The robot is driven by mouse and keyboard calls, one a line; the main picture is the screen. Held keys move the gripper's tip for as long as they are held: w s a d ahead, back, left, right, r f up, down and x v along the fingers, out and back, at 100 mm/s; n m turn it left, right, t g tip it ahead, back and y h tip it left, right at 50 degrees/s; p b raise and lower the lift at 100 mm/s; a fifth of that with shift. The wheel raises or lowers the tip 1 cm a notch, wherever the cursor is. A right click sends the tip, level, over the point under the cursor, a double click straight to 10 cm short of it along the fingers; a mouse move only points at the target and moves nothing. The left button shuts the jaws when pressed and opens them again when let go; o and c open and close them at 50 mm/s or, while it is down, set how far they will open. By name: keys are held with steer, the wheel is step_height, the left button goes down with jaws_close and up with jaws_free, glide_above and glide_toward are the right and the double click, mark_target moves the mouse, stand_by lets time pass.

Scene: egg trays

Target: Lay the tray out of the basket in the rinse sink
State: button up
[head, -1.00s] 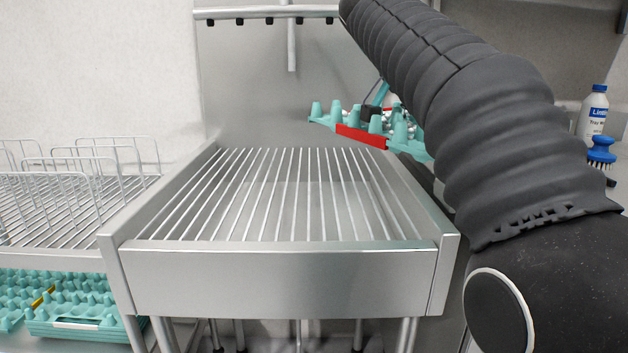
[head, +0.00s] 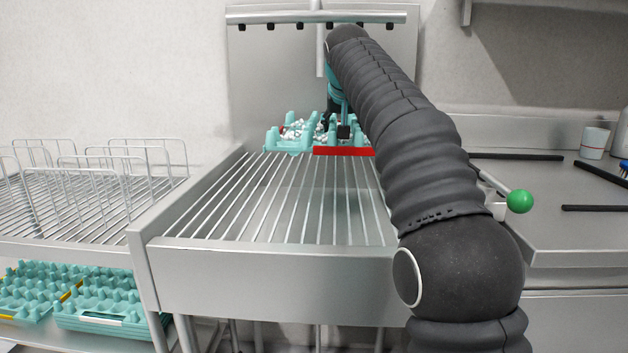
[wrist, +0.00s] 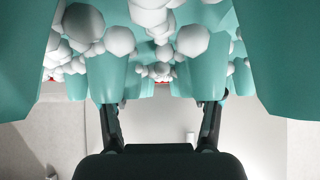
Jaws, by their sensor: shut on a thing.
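A teal egg tray (head: 288,143) with a red strip along its near edge and white foam on it is at the far end of the rinse sink (head: 270,270). The sink has a rack of parallel bars across its top. I cannot tell whether the tray touches the bars.
A wire drying rack (head: 75,205) stands at left, with teal trays (head: 105,305) on a shelf below. A counter (head: 570,235) at right bears black bars and a white cup (head: 595,143). A green-knobbed lever (head: 519,201) is beside the sink. The near bars are clear.

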mark_target(312, 147)
steer(key=s+a+f, duration=0.1)
steer(key=a, duration=0.1)
steer(key=s+a+f+b, duration=0.1)
steer(key=s+a+f, duration=0.1)
steer(key=s+a+f+b, duration=0.1)
steer(key=a, duration=0.1)
steer(key=shift+s+a+f, duration=0.15)
steer(key=shift+a+f, duration=0.1)
steer(key=shift+f, duration=0.1)
steer(key=shift+f+b, duration=0.95)
steer(key=shift+f, duration=1.05)
steer(key=shift+f, duration=0.15)
steer(key=o, duration=1.5)
steer(key=shift+c, duration=0.2)
steer(key=shift+r, duration=0.25)
steer(key=p+v, duration=0.1)
steer(key=v, duration=1.1)
steer(key=shift+f, duration=0.1)
